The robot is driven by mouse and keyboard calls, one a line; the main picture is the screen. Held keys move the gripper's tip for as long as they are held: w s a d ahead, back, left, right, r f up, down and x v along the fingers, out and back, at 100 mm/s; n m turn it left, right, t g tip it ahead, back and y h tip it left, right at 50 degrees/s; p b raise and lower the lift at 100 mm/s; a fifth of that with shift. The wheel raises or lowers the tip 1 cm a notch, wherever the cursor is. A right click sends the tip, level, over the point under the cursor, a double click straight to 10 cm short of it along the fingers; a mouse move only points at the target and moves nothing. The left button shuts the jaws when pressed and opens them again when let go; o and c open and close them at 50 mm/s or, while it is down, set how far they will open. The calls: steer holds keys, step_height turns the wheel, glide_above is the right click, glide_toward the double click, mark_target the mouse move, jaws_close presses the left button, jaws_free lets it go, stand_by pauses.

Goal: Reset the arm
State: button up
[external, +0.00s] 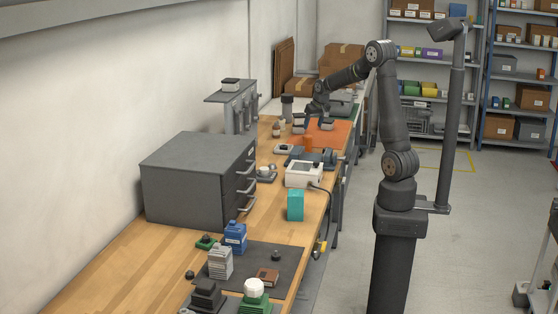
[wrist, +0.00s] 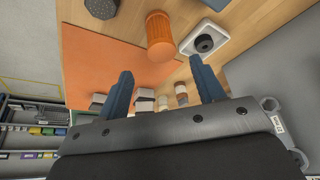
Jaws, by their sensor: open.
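My gripper (external: 313,121) is at the far end of the workbench, above the orange mat (external: 338,133), with my arm stretched out to the left from its column. In the wrist view my gripper (wrist: 163,85) shows two blue fingers spread wide apart with nothing held between them. An orange cylinder (wrist: 160,35) stands beyond the fingertips at the edge of the mat, apart from them. It also shows in the external view as a small orange cylinder (external: 308,142).
A white square piece with a dark round centre (wrist: 204,43) lies beside the cylinder. A grey drawer cabinet (external: 190,180), a white device (external: 304,174), a teal box (external: 295,206) and a blue container (external: 235,237) stand nearer on the bench. Shelves (external: 425,90) line the back.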

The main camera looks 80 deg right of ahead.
mark_target(308, 136)
steer(key=x, duration=1.2)
steer(key=shift+r, duration=1.6)
